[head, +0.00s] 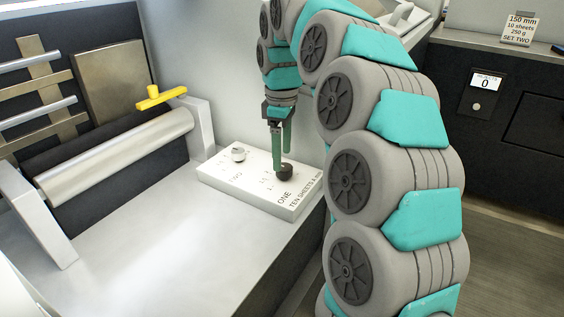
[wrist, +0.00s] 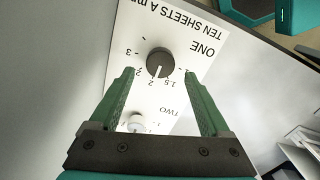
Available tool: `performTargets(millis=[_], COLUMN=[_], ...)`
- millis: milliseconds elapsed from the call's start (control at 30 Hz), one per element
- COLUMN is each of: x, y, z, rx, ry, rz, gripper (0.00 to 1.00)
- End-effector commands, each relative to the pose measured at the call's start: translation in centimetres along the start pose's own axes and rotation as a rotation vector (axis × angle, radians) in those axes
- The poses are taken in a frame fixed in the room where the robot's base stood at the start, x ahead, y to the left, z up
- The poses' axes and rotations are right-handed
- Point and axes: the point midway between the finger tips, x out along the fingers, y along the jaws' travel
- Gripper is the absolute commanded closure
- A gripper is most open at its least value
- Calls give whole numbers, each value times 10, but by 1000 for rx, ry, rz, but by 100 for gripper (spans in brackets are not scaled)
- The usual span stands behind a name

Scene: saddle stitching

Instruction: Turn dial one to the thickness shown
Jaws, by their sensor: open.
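Dial one is a black round knob (head: 284,171) on a white panel (head: 222,177) marked ONE and TEN SHEETS. In the wrist view, the knob (wrist: 160,62) has a white pointer line aimed roughly at the 2, among marks including 1, 1.5 and 3. My gripper (head: 279,165) points down at the knob. In the wrist view, its green fingers (wrist: 160,74) are open, one tip each side, close to the knob. I cannot tell whether they touch it. A card (head: 520,29) reads 150 mm, 10 sheets, 250 g, SET TWO.
A pale knob (head: 238,153) marked TWO sits left of dial one on the panel. A yellow handle (head: 160,96) and a metal roller (head: 118,155) stand at the left. A dark cabinet (head: 530,95) at the right has a counter (head: 485,85) reading 0. The grey tabletop (head: 190,250) in front is clear.

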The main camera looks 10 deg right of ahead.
Motion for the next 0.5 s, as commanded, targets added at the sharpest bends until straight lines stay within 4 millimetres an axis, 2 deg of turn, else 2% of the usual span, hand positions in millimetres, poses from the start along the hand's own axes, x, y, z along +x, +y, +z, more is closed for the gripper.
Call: performTargets(millis=[233, 500], x=[26, 34], y=[-1, 0], z=[0, 0], rx=[-1, 0], ry=[0, 2], rz=[-2, 1], gripper=[19, 19])
